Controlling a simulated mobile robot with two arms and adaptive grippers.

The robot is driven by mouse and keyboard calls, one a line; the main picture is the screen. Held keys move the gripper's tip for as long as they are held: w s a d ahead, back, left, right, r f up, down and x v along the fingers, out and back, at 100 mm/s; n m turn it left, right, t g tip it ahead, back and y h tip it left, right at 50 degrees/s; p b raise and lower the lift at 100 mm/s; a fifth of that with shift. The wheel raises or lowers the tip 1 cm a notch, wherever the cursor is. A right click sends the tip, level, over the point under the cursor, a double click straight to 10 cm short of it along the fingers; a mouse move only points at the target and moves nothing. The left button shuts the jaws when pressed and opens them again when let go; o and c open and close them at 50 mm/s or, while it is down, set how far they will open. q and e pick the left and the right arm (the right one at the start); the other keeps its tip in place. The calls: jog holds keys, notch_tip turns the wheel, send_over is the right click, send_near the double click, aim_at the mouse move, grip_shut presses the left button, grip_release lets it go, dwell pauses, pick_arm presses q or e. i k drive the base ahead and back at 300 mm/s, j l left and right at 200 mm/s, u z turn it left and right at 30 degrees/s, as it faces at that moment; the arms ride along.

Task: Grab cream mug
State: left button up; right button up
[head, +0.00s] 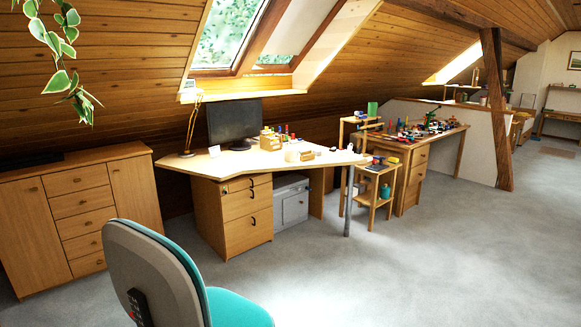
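A small cream-white object (292,155), which looks like the cream mug, stands near the front edge of the light wooden desk (225,166). It is small at this distance, and I cannot make out a handle. A wooden box with small items (271,141) stands just behind it and to its left. Neither of my grippers shows in the head view.
A grey and teal office chair (160,275) stands in the foreground, left of centre, in front of the desk. A monitor (235,123) and lamp (191,125) are on the desk. A small shelf (373,190) stands at the desk's right end. Grey carpet (400,270) is clear at the right.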

aim_at(289, 153)
jog(key=i+l+z, duration=0.35)
jog(key=i+z, duration=0.7)
jog(key=i+l+u, duration=0.1)
jog(key=i, duration=0.55)
jog(key=i+l+u, duration=0.1)
jog(key=i, duration=0.55)
jog(key=i+j+u, duration=0.15)
jog(key=i+u, duration=0.25)
jog(key=i, duration=0.15)
jog(key=i+u, duration=0.45)
jog(key=i, duration=0.15)
jog(key=i+l+u, duration=0.4)
jog(key=i, duration=0.15)
jog(key=j, duration=0.1)
